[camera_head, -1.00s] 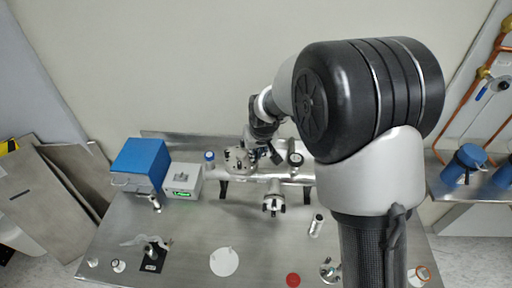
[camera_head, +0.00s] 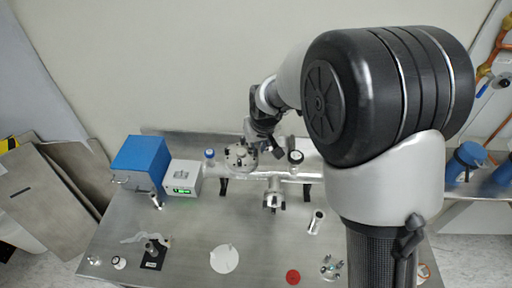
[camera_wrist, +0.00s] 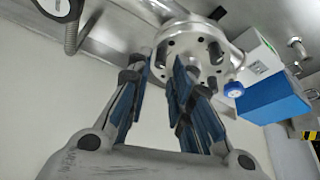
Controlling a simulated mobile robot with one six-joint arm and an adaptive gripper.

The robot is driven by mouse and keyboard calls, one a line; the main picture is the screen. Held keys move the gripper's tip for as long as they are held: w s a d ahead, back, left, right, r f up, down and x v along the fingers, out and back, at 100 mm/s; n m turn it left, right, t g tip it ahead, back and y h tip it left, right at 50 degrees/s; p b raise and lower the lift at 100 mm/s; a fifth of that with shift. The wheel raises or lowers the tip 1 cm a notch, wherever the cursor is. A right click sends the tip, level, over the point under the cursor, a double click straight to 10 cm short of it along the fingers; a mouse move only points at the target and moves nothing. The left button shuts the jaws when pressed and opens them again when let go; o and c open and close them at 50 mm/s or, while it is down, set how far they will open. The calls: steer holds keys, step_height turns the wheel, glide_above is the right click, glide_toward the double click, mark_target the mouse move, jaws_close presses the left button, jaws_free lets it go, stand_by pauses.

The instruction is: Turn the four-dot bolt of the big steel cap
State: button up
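The big steel cap (camera_head: 240,157) is a round flange on the steel pipework at the back of the bench. In the wrist view the cap (camera_wrist: 205,45) shows as a round steel face with several bolts around its rim. The dot marks are too small to read, so I cannot tell which is the four-dot bolt. My gripper (camera_head: 264,148) is just right of the cap in the head view. In the wrist view my gripper (camera_wrist: 160,66) has its blue-padded fingers spread with nothing between them. The right fingers overlap the cap's lower edge; contact cannot be told.
A blue-topped fitting (camera_head: 209,157) stands left of the cap, beside a white box (camera_head: 182,180) with a green display and a blue box (camera_head: 138,160). Small parts and a white disc (camera_head: 224,259) lie on the front bench.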

steer(key=v, duration=0.9)
steer(key=shift+r, duration=0.2)
steer(key=shift+s, duration=0.15)
